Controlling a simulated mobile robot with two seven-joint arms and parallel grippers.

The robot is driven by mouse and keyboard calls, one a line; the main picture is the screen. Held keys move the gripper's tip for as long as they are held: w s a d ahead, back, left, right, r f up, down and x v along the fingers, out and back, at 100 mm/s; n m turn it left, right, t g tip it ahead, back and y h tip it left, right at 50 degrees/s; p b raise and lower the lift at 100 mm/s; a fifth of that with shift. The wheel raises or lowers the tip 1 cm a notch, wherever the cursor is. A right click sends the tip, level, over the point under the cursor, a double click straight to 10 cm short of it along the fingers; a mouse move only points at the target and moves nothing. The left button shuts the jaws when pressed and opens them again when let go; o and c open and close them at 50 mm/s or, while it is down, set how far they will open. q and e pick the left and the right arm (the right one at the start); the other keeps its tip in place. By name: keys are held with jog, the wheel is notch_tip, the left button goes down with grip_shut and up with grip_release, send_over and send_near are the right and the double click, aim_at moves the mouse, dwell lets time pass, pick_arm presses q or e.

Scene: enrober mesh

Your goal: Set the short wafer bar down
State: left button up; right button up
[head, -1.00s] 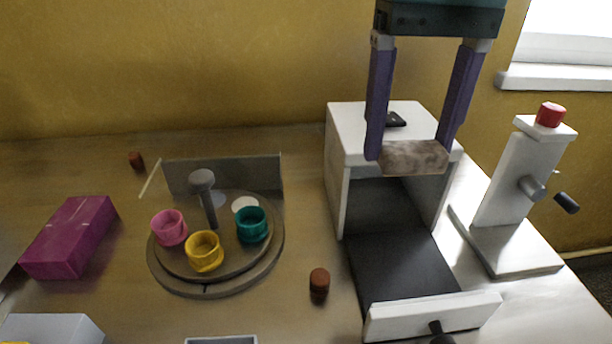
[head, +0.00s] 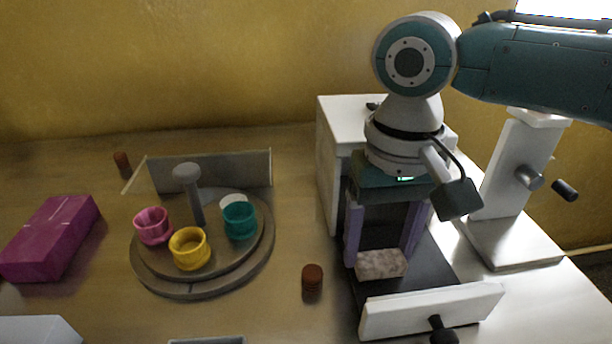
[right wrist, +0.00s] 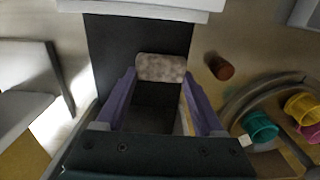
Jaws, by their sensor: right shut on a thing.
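The short wafer bar (head: 381,264) is a pale, mottled brownish block. My right gripper (head: 380,256) points down from above and is shut on it, one purple finger at each end. The bar is over the dark tray floor (head: 345,238) in front of the white box-shaped machine (head: 328,150), behind the tray's white front panel. I cannot tell whether it touches the floor. In the right wrist view the bar (right wrist: 161,67) sits between the fingertips over the dark strip. My left gripper is not in view.
A white front panel with a black knob (head: 430,308) closes the tray's near end. A brown cylinder (head: 312,281) stands left of it. A turntable (head: 202,276) carries pink, yellow and teal cups. A magenta box (head: 50,238) lies far left; a white stand (head: 500,190) is right.

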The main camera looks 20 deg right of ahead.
aim_at(378, 252)
jog(key=o, duration=1)
jog(key=shift+f, duration=0.1)
notch_tip(378, 252, up, 12)
jog(key=shift+r+p, duration=0.2)
jog(key=shift+p, duration=0.95)
